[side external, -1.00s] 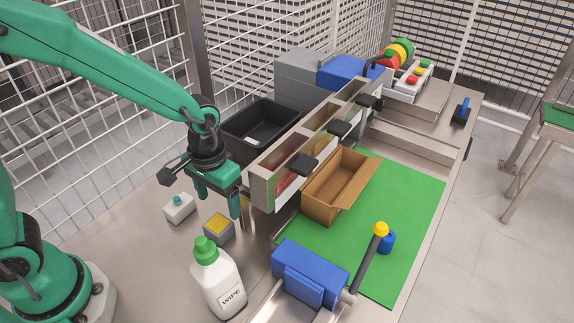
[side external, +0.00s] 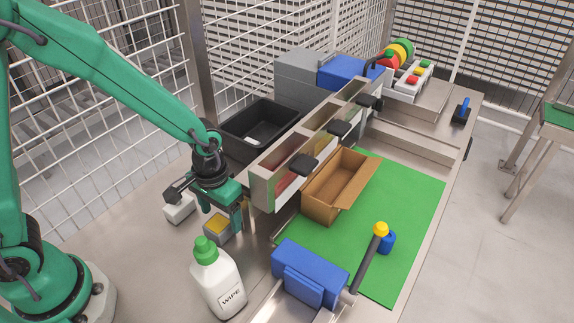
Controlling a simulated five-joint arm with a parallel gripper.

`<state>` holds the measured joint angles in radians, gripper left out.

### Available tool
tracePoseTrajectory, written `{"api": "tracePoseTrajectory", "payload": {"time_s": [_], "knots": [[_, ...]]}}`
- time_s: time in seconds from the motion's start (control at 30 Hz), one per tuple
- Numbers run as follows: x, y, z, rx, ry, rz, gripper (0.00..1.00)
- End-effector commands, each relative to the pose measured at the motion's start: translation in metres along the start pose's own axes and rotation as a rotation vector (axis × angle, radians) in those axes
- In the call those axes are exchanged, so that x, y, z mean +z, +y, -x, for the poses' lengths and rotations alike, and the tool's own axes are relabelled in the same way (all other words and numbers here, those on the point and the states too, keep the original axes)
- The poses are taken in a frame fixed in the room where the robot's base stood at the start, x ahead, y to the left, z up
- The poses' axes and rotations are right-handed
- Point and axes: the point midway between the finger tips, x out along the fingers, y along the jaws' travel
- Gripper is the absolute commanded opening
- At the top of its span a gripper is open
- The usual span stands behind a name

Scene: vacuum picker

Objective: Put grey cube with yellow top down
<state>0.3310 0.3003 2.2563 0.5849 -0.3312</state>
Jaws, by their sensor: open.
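The grey cube with yellow top (side external: 216,226) sits upright on the metal table, behind the white bottle. My gripper (side external: 222,219) is open and low, right at the cube. One finger is at the cube's far left side and the other at its right side. The gripper partly covers the cube's top. I cannot tell whether the fingers touch the cube.
A white wipe bottle with green cap (side external: 217,282) stands close in front of the cube. A small white box (side external: 179,209) is just left of the gripper. Bins (side external: 273,184) and a cardboard box (side external: 333,190) stand to the right. A black tray (side external: 256,118) lies behind.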

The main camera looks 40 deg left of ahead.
Motion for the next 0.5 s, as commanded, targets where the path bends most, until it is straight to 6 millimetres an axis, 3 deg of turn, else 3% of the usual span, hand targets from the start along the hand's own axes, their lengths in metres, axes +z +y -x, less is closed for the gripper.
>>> {"api": "tracePoseTrajectory", "payload": {"time_s": [0.2,0.5], "knots": [[0.001,-0.001,-0.022,-0.001,-0.003,0.000,0.73],[0.000,-0.001,-0.031,0.000,0.000,0.000,0.73]]}}
